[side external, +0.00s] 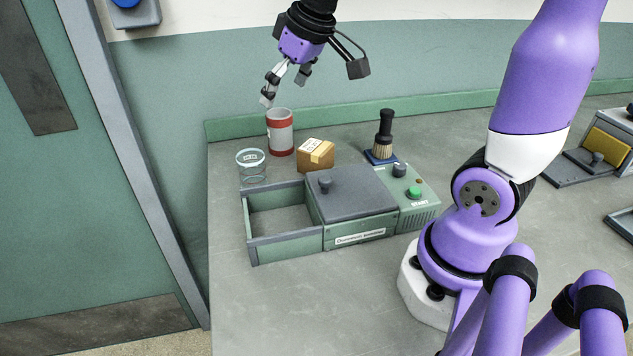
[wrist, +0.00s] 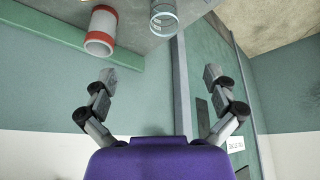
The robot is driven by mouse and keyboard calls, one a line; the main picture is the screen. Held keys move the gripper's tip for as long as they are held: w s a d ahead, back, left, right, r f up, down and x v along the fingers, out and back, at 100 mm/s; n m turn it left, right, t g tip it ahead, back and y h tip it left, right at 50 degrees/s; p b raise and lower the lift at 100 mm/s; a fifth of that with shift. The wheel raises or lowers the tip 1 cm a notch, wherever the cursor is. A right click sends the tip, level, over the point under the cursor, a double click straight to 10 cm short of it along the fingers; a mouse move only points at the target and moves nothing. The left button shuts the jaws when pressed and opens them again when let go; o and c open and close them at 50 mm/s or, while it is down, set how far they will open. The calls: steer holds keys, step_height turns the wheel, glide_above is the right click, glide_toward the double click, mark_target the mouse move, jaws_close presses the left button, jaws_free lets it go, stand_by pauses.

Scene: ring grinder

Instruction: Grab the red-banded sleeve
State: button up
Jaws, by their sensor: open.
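The red-banded sleeve (side external: 280,132) is a grey-white cylinder with red bands at its top and bottom, standing upright on the bench in the side external view. It also shows in the wrist view (wrist: 102,28) at the upper left. My gripper (side external: 284,87) is open and empty, above the sleeve and close to its rim in the side external view. In the wrist view its two fingers (wrist: 158,77) are wide apart, and the sleeve lies beyond the left finger, not between them. I cannot tell the exact gap between finger and sleeve.
A clear glass jar (side external: 251,166) stands left of the sleeve, and a cardboard box (side external: 316,155) right of it. A green machine with an open tray (side external: 285,252) and grey lid (side external: 350,194) sits in front. A brush (side external: 384,137) stands behind it. The wall (side external: 420,62) is close behind.

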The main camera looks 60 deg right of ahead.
steer(key=w+d+f, duration=0.3)
steer(key=w+d, duration=0.3)
steer(key=d, duration=0.1)
glide_toward(277, 124)
steer(key=w+d, duration=0.2)
steer(key=d, duration=0.1)
steer(key=shift+g, duration=0.3)
steer(key=x, duration=1.1)
steer(key=shift+w+a+f, duration=0.1)
steer(key=shift+a+f, duration=0.05)
steer(key=shift+f, duration=0.25)
steer(key=c, duration=1.2)
